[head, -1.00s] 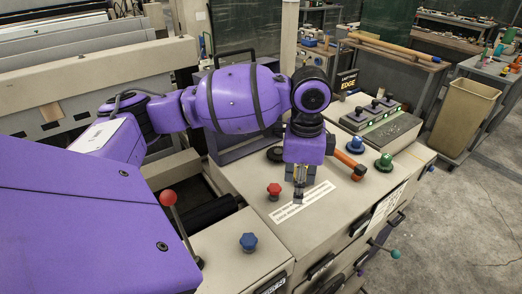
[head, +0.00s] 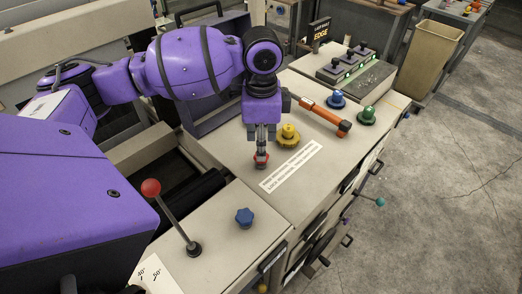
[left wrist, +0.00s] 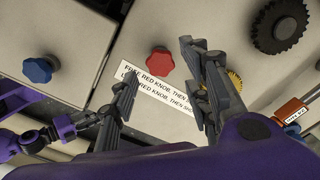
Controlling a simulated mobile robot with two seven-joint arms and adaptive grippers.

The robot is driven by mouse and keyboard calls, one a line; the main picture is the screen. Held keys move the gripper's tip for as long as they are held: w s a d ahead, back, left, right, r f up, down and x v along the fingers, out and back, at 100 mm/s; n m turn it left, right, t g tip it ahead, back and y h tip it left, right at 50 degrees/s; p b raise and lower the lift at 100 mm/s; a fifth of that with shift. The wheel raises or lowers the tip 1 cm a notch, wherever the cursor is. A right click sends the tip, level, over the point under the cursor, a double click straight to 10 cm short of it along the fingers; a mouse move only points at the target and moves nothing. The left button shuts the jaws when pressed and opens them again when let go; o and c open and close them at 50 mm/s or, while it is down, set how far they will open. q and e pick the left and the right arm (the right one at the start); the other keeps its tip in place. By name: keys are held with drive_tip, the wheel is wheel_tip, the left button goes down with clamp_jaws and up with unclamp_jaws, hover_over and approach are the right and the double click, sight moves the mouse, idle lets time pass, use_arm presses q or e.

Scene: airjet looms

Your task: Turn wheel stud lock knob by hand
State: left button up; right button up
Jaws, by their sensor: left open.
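A red lobed knob (head: 261,163) sits on the beige machine top, left of a printed label (head: 291,166) that names a red knob. My left gripper (head: 262,153) points down over it, and its fingers partly hide the knob in the head view. In the left wrist view the red knob (left wrist: 160,62) shows between the two spread fingers (left wrist: 158,70). I cannot tell whether the fingers touch it.
A yellow knob (head: 289,137) stands close to the right of my left gripper, with an orange-handled tool (head: 325,116) beyond. A blue knob (head: 245,217) and a red-ball lever (head: 151,188) stand nearer. Blue (head: 336,99) and green (head: 367,116) knobs lie farther right.

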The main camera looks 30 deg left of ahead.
use_arm(q)
drive_tip(key=shift+f, duration=2.15)
drive_tip(key=c, duration=1)
drive_tip(key=shift+r, duration=0.1)
drive_tip(key=shift+c, duration=0.3)
